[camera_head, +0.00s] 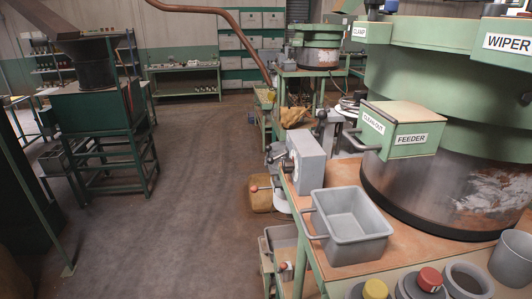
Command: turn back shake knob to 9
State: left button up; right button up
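A grey control box (306,160) stands on the left edge of the green bench, beside the large green bowl feeder (420,75). A small knob-like part (288,164) shows on the box's left side, seen nearly edge-on. I cannot read a scale or a setting on it, and cannot confirm it is the shake knob. Neither of my grippers shows in the head view.
A grey bin (346,225) sits on the bench (415,263) in front of the box. A yellow button (375,289) and a red button (430,279) are at the front edge. A red-tipped lever (254,189) juts left.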

aim_at(288, 164)
jog(key=i+j+z, duration=0.35)
jog(key=i+j, duration=0.15)
jog(key=j, duration=0.3)
jog(key=i+j+z, duration=0.2)
jog(key=j, duration=0.2)
jog(key=i+j+z, duration=0.2)
jog(key=j, duration=0.25)
jog(key=i+j+z, duration=0.15)
jog(key=j, duration=0.35)
jog(key=i+j+z, duration=0.2)
jog(key=j, duration=0.3)
jog(key=j+z, duration=0.2)
jog(key=j, duration=0.3)
jog(key=j+z, duration=0.2)
jog(key=j, duration=0.3)
